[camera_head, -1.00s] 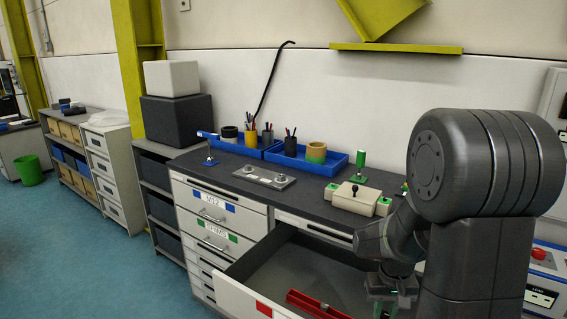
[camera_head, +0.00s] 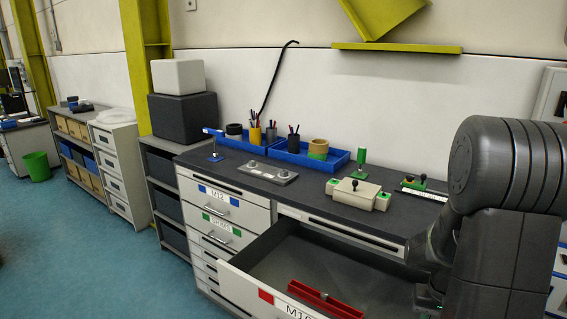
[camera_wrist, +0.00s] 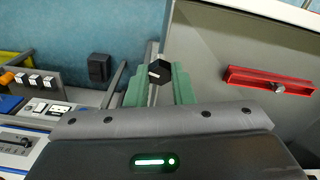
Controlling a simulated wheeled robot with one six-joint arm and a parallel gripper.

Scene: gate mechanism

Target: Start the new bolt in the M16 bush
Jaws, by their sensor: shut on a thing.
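My gripper (camera_wrist: 160,88) is shut on a bolt (camera_wrist: 160,72) with a dark hexagonal head, seen between the green fingers in the wrist view. In the head view the gripper is mostly hidden at the lower right, by the open drawer (camera_head: 352,268). A grey plate (camera_head: 266,172) with two round metal fittings lies on the bench, far left of the gripper. I cannot tell whether either fitting is the M16 bush. A red holder (camera_wrist: 255,76) with a metal piece (camera_wrist: 278,88) lies in the drawer; the holder also shows in the head view (camera_head: 325,299).
A cream block with a black knob (camera_head: 356,194) and an upright green-handled tool (camera_head: 361,158) stand on the bench (camera_head: 300,192). Blue trays (camera_head: 290,157) with pens and rolls stand behind. The open drawer projects in front of the bench.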

